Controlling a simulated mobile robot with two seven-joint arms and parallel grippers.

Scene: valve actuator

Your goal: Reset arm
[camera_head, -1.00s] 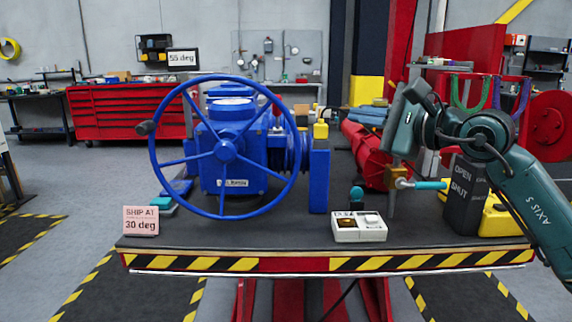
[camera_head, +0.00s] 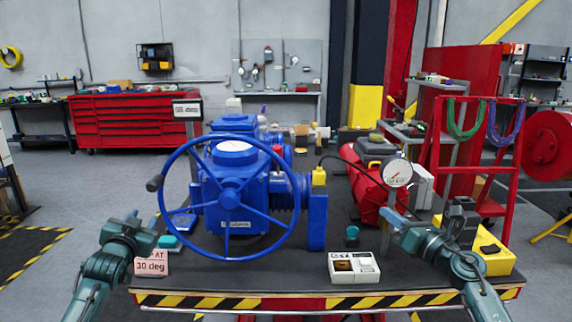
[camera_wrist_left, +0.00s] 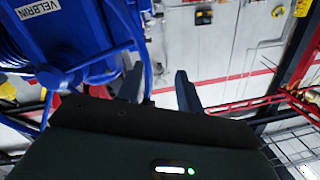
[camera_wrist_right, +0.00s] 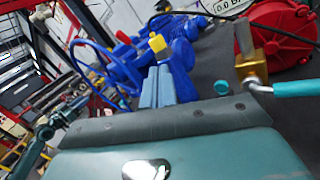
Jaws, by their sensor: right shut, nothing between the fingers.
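The blue valve actuator (camera_head: 235,190) with its large blue handwheel (camera_head: 163,215) stands on the bench. My left gripper (camera_head: 140,219) is left of the handwheel, at the pink "30 deg" card (camera_head: 150,267), which my arm partly covers. In the left wrist view its two dark fingers (camera_wrist_left: 159,90) are apart, with nothing seen between them. My right gripper (camera_head: 388,214) is at the right, near the pressure gauge (camera_head: 397,173). In the right wrist view its fingers (camera_wrist_right: 158,85) are together and empty. The brass valve (camera_wrist_right: 250,65) with a teal handle (camera_wrist_right: 298,88) is beside them.
A white switch box (camera_head: 354,279) sits near the striped front edge (camera_head: 260,300). A small teal knob (camera_head: 352,232) stands behind it. A red tank (camera_head: 365,190) and a yellow box (camera_head: 495,258) are at the right. A display (camera_head: 187,110) behind the wheel reads about 55 deg.

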